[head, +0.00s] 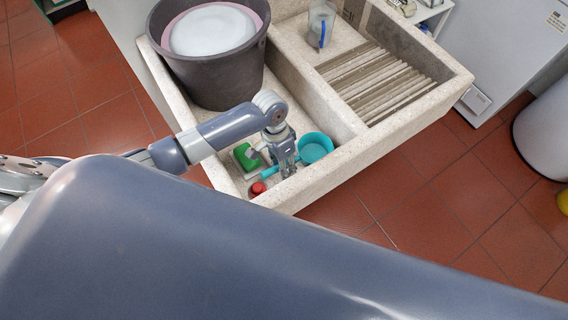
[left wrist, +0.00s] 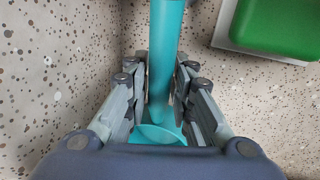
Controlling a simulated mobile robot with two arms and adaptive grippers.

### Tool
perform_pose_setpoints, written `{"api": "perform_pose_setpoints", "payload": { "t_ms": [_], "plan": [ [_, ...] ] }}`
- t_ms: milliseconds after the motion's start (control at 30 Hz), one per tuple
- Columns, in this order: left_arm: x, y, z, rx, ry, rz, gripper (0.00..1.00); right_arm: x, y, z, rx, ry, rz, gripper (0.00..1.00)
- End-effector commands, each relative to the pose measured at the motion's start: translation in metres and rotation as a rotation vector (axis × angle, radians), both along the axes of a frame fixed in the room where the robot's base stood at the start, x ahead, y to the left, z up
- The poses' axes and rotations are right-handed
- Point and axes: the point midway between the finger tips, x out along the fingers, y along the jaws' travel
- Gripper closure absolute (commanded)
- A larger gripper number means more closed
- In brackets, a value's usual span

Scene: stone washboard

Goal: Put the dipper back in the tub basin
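The teal dipper (head: 316,148) is in the near part of the stone sink's left compartment. Its cup is to the right and its handle runs to the lower left. My left gripper (head: 287,170) is over it, with a finger on each side of the handle. In the left wrist view the handle (left wrist: 165,45) runs between the fingers, which look closed against it; the cup is mostly hidden. A large dark tub (head: 216,82) stands in the far left of the sink, holding a pink-rimmed basin (head: 250,20) with a whitish round surface. My right gripper is out of view.
A green sponge (head: 245,157) lies left of the gripper and a red object (head: 257,188) in the near corner. The stone rim (head: 335,166) borders them closely. The ribbed washboard (head: 375,82) and a clear pitcher (head: 321,24) are on the right.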

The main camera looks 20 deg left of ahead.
Motion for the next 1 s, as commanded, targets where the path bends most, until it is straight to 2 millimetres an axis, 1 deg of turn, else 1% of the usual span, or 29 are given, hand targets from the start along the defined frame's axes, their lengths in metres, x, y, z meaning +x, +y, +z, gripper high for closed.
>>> {"api": "perform_pose_setpoints", "payload": {
  "t_ms": [333,467,567,800,900,1000],
  "plan": [
    [0.000,0.000,0.001,-0.001,-0.001,0.000,0.65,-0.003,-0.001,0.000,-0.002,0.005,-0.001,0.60],
    [0.002,0.001,0.010,-0.001,-0.005,0.000,0.65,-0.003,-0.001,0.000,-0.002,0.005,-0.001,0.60],
    [0.004,0.004,0.025,0.000,-0.006,0.000,0.65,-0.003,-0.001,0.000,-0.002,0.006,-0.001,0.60],
    [0.010,0.013,0.077,-0.001,-0.005,-0.001,0.65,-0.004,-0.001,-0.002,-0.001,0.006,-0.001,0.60],
    [0.011,0.017,0.095,0.001,-0.004,-0.001,0.65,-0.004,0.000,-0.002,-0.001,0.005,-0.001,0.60],
    [0.012,0.019,0.108,-0.001,-0.002,-0.001,0.65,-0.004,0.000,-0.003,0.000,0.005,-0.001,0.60]
  ]
}}
